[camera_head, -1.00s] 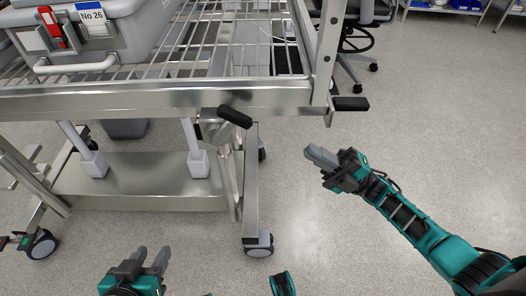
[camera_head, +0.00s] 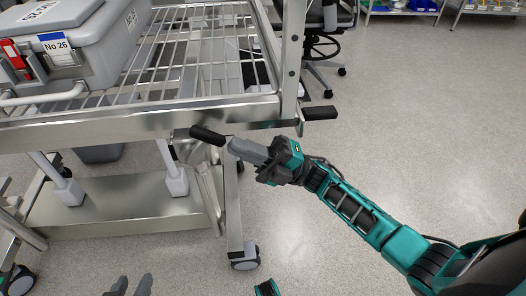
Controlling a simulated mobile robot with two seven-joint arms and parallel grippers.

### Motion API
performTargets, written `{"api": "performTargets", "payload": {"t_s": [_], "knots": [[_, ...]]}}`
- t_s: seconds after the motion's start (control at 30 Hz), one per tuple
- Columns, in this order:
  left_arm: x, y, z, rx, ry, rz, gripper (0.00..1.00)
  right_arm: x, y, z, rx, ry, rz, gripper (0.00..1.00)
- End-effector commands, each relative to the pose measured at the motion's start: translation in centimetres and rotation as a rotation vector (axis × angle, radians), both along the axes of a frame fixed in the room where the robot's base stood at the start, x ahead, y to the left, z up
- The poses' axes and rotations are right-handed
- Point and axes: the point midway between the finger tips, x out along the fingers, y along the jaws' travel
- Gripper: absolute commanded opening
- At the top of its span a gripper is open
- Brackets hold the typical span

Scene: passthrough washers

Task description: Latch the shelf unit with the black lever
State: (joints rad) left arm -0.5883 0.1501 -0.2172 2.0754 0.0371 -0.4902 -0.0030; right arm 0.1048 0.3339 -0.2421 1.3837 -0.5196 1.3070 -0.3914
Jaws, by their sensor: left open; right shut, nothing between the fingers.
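The stainless steel shelf unit (camera_head: 120,122) stands on the left with wire shelves and casters. A black lever (camera_head: 208,135) sticks out at its front, on a metal pivot under the front rail, angled down to the right. My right gripper (camera_head: 237,146) is shut and empty. Its fingertips are beside the lever's right end; I cannot tell whether they touch it. My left gripper (camera_head: 131,284) is at the bottom edge, open and empty, well below the lever, with only its fingers showing.
A second black handle (camera_head: 319,113) sticks out at the shelf's right corner, just above my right gripper. A grey bin (camera_head: 75,55) labelled No 26 sits on the wire shelf. An office chair (camera_head: 322,45) stands behind. The floor to the right is clear.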

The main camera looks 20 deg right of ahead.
Motion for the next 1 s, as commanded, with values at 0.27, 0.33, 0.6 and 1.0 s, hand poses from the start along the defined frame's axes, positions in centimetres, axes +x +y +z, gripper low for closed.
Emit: {"api": "performTargets", "payload": {"t_s": [0.27, 0.33, 0.6, 1.0], "knots": [[0.0, 0.1, 0.1, 0.001, 0.000, 0.000, 0.43, 0.2, 0.7, 0.5, -0.001, 0.000, 0.000, 0.00], [0.0, 0.1, 0.1, 0.001, 0.000, 0.000, 0.43, 0.2, 0.7, 0.5, -0.001, 0.000, 0.000, 0.00], [0.0, 0.1, 0.8, 0.000, -0.003, 0.001, 0.43, 0.2, 0.9, 1.8, 0.000, -0.002, 0.001, 0.00], [-0.1, 0.1, 0.2, 0.001, -0.002, 0.002, 0.43, 0.3, 0.9, 1.5, 0.001, -0.001, 0.001, 0.00]]}}
